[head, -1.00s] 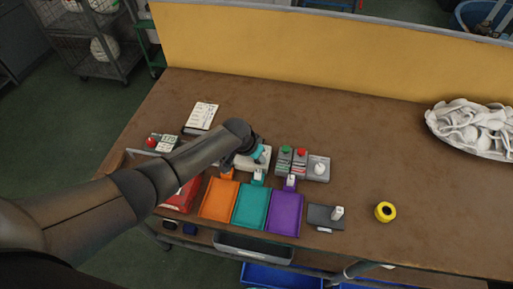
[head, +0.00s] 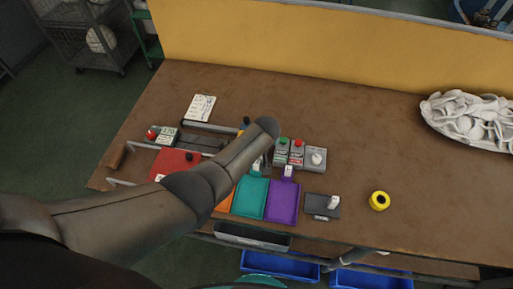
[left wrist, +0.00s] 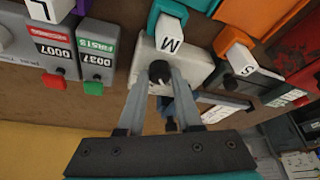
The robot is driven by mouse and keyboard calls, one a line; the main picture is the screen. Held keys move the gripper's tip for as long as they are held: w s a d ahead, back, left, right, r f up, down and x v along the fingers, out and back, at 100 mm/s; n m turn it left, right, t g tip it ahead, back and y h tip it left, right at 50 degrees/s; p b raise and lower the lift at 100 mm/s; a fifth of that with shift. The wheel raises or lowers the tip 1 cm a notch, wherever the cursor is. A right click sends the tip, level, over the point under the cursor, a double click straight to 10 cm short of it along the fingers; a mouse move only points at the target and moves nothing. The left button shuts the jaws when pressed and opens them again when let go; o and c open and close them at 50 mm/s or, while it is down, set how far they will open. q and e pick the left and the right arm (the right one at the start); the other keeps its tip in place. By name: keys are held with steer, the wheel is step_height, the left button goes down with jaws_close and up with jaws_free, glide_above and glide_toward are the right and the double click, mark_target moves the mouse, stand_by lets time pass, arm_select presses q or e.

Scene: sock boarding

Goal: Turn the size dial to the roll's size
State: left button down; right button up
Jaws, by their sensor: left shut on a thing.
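In the left wrist view, my left gripper (left wrist: 158,80) is shut with its fingertips on a black knob (left wrist: 158,68). The knob stands on a pale box (left wrist: 190,62), which I take for the size dial. Any scale or pointer on it cannot be read. In the head view my left forearm hides the fingers and most of this box. The yellow roll (head: 379,201), with a dark core, lies alone at the right of the brown table; its size mark is too small to read. My right gripper is not in view.
Teal (head: 250,198) and purple (head: 282,203) trays lie in front of the box; the orange tray (head: 224,203) is partly hidden. Green (head: 281,153) and red (head: 297,154) button counters stand close by. A grey box with a white knob (head: 316,157) is beside them. Table around the roll is clear.

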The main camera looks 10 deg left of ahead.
arm_select(q)
steer(key=shift+d+f+n+y, duration=0.1)
steer(key=shift+n+y, duration=0.2)
steer(key=shift+n, duration=0.3)
steer(key=c, duration=0.8)
jaws_free()
steer(key=shift+c, duration=0.2)
